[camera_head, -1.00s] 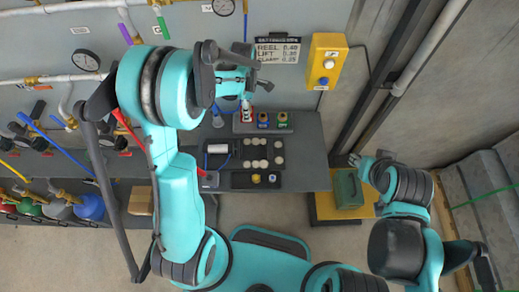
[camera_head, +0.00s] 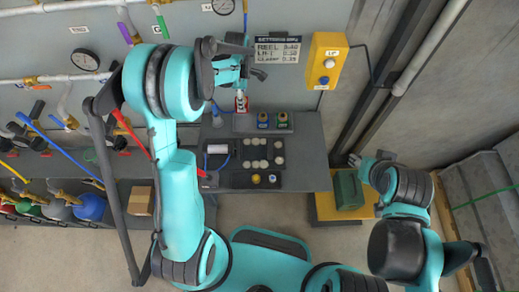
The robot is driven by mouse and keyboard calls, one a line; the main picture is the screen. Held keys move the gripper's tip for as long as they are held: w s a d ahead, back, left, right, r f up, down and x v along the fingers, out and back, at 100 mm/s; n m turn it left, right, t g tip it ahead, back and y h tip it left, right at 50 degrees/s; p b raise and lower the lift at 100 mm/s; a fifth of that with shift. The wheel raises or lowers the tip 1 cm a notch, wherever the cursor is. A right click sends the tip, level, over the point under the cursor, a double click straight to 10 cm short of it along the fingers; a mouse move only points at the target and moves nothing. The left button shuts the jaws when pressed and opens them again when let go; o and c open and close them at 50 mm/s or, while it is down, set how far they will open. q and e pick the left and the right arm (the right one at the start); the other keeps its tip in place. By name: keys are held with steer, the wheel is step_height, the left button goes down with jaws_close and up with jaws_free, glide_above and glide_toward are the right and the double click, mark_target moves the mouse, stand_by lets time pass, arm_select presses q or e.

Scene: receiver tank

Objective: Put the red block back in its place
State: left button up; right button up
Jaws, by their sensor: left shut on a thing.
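The red block (camera_head: 241,104) shows as a small red and white piece just under my left gripper (camera_head: 238,92). The gripper is shut on it, and its fingers are partly hidden by my own arm. The block appears just behind the left end of a dark rack (camera_head: 242,124).
The dark bench (camera_head: 309,160) holds a tray of pale round pieces (camera_head: 256,153) and a small tray with yellow and blue pieces (camera_head: 256,179). The green box (camera_head: 348,190) stands on a yellow platform at right. A yellow button box (camera_head: 326,60) and a sign hang on the wall.

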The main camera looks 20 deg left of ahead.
arm_select(q)
steer(key=shift+f+b, duration=4.15)
steer(key=shift+f, duration=1.15)
steer(key=o, duration=1.5)
steer(key=shift+r, duration=0.1)
step_height(320, 180, up, 10)
steer(key=p, duration=0.6)
steer(key=shift+p, duration=0.35)
